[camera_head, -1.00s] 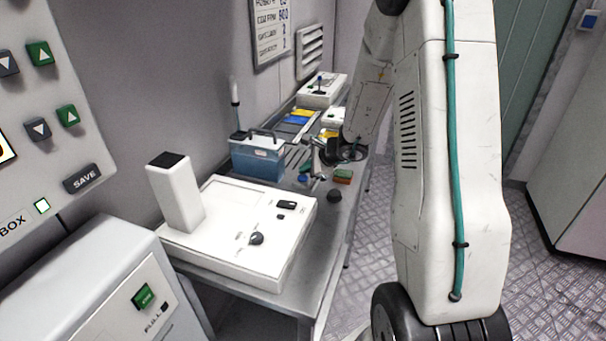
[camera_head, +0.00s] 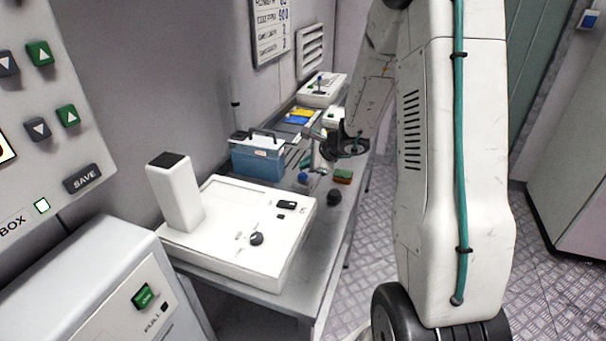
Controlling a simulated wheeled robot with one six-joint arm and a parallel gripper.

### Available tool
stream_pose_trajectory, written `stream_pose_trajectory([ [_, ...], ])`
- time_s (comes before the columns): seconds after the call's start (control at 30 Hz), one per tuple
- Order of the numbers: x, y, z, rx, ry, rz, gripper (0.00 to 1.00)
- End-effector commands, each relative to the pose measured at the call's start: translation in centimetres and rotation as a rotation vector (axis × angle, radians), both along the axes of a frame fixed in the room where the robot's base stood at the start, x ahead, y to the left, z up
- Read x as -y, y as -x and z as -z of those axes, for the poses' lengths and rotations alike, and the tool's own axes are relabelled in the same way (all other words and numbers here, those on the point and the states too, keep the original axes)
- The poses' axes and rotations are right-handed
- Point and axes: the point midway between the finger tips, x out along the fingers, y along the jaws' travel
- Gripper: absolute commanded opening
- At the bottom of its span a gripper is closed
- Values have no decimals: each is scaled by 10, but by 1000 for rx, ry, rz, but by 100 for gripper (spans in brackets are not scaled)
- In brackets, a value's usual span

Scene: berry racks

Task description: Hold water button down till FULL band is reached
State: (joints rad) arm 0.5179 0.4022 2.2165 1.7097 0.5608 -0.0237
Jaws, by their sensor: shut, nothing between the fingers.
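My gripper (camera_head: 322,137) is dark and sits over the bench's middle, right of the blue box with a handle. Its fingers look closed and empty, though they are small here and partly blend with the clutter below. My gripper is far from that button. I cannot read its marking well enough to tell whether it is the water button. A thin upright tube (camera_head: 234,90) with a dark band stands behind the blue box.
The blue box (camera_head: 258,163) stands on the grey bench (camera_head: 300,292). A white instrument with a dark knob (camera_head: 257,239) is nearer. A dark round piece (camera_head: 334,196) and a green-and-red block (camera_head: 343,176) lie on the right side. A button panel (camera_head: 70,150) is at left.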

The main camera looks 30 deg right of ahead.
Motion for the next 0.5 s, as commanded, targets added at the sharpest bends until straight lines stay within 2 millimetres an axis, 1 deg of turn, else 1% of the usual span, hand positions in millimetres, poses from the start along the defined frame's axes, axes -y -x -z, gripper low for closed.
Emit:
stream_pose_trajectory([
  [0.27,0,0,-1,0,1,-1,0],
  [0.37,0,-1,-8,3,2,-2,0],
  [0.5,0,-1,-22,4,3,-2,0],
])
